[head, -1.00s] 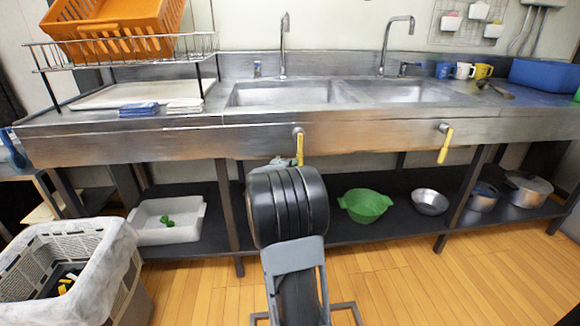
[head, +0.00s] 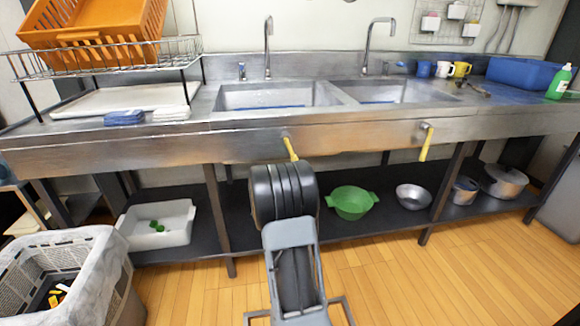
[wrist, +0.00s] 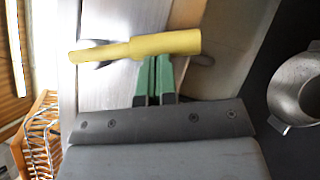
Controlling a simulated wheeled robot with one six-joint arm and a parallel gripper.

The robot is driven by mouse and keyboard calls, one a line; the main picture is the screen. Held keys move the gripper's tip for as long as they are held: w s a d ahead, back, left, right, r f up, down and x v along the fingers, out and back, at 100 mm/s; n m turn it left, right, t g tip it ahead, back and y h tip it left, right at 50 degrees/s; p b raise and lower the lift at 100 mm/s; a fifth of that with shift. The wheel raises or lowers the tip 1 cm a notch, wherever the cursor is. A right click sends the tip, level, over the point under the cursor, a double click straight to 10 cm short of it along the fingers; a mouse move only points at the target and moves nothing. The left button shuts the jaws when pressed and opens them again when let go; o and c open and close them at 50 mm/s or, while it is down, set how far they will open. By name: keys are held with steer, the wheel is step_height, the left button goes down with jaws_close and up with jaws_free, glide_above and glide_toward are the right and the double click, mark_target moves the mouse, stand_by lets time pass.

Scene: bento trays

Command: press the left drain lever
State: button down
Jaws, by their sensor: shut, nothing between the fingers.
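The left drain lever (head: 290,149) has a yellow handle and sits on the sink's steel front panel. In the head view it slants down to the right, and its lower end is close behind my arm. In the wrist view the yellow handle (wrist: 165,45) lies across the picture just beyond my fingertips. My gripper (wrist: 155,70) has green fingers close together, empty, with their tips at or touching the handle; I cannot tell which. The right drain lever (head: 425,142), also yellow, hangs nearly straight down. My arm hides the gripper in the head view.
The steel sink counter (head: 200,140) runs across the view. Below it, a shelf holds a white tub (head: 160,240), a green colander (head: 351,215) and a metal bowl (head: 413,197). A lined bin (head: 120,290) stands at lower left. The wooden floor at right is clear.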

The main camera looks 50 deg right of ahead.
steer(key=s+d+r+n+t+p, duration=0.1)
steer(key=s+d+r+n, duration=0.2)
steer(key=d, duration=0.3)
steer(key=shift+s+r+t+h, duration=0.4)
steer(key=shift+s+r, duration=0.35)
steer(key=shift+r, duration=0.05)
steer(key=shift+d+r, duration=0.1)
steer(key=shift+r, duration=0.05)
stand_by(0.4)
steer(key=s+a+f+b, duration=0.1)
steer(key=s+a+f, duration=0.5)
steer(key=f, duration=0.3)
steer(key=shift+s+a+f, duration=0.2)
steer(key=shift+a+f, duration=0.1)
steer(key=shift+a, duration=0.05)
stand_by(0.5)
